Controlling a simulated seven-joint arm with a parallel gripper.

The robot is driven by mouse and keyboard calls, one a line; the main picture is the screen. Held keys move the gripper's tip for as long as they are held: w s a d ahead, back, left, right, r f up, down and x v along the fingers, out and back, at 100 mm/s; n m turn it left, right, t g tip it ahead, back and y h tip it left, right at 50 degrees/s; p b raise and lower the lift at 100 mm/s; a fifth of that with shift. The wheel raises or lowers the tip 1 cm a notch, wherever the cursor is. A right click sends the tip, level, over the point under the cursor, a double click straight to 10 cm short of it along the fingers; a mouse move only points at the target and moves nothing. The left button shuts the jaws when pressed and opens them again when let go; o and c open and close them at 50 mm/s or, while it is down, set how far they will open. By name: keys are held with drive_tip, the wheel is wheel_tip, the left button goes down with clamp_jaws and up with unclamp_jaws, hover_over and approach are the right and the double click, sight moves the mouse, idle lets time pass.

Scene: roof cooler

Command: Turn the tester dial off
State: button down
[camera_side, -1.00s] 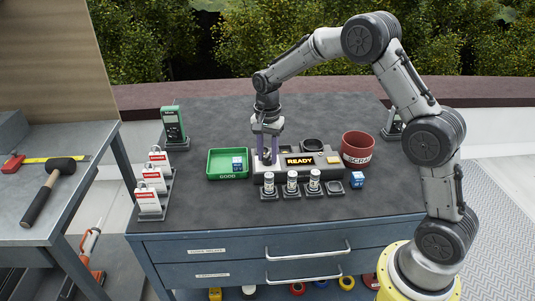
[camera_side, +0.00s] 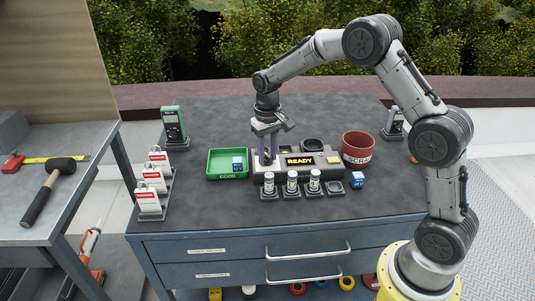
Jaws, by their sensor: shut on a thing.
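My gripper (camera_side: 267,160) points straight down over the left end of the tester. Its purple fingers are shut on the dark tester dial (camera_side: 266,158), which is mostly hidden between them. The dial's pointer setting is too small and covered to read.
A green "GOOD" tray (camera_side: 214,171) holding a blue block stands left. A red "SCRAP" bin (camera_side: 357,147) and another blue block (camera_side: 357,180) are right. Several small cylinders (camera_side: 292,182) stand in front. A green meter (camera_side: 173,126) and tagged padlocks (camera_side: 149,200) are farther left.

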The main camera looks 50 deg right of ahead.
sight(267, 155)
drive_tip(key=n, duration=0.5)
drive_tip(key=shift+n, duration=0.4)
idle(0.4)
drive_tip(key=c, duration=0.5)
unclamp_jaws()
wheel_tip(267, 155, up, 14)
drive_tip(key=shift+f, duration=0.1)
